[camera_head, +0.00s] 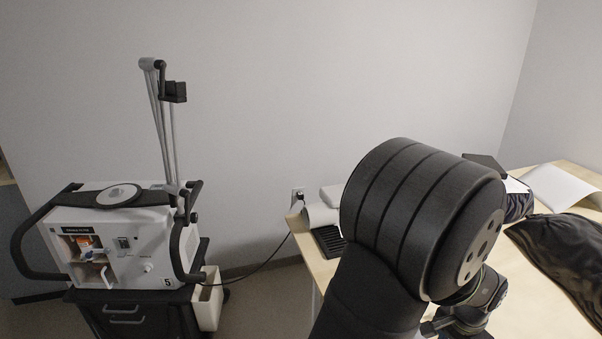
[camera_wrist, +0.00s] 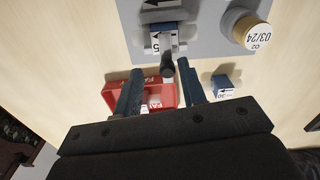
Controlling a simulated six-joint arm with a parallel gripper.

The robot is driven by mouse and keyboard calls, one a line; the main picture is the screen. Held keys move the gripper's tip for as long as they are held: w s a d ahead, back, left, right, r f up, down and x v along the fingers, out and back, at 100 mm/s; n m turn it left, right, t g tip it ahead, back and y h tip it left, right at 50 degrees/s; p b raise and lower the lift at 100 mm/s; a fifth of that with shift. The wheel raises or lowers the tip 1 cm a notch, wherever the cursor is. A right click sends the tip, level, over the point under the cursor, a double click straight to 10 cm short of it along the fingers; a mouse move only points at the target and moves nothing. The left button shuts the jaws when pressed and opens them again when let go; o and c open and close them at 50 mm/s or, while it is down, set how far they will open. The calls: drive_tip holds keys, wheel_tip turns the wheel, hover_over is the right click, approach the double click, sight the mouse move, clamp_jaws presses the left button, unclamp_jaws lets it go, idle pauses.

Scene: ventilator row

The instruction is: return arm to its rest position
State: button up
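My gripper (camera_wrist: 160,68) shows in the wrist view with its two dark fingers apart and nothing gripped between them. It points down over the pale wooden table. Beyond the fingertips lies a red tray (camera_wrist: 110,93) with white lettering, partly hidden by the left finger. In the head view my dark arm (camera_head: 415,215) is folded large in front of the table (camera_head: 525,310). My gripper's fingers cannot be made out there.
In the wrist view a grey mat (camera_wrist: 205,45) bears a blue-and-white piece marked 5 (camera_wrist: 165,42) and a white-topped round container (camera_wrist: 252,33). In the head view a ventilator (camera_head: 120,250) on a cart stands left. A dark bag (camera_head: 565,255) lies on the table's right.

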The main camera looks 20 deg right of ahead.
drive_tip(key=shift+s+d+n, duration=0.15)
drive_tip(key=shift+s+n, duration=0.05)
drive_tip(key=shift+n, duration=1.2)
wheel_tip(320, 180, up, 17)
drive_tip(key=w+m, duration=0.1)
drive_tip(key=m, duration=0.6)
drive_tip(key=f, duration=1.7)
drive_tip(key=shift+a, duration=0.2)
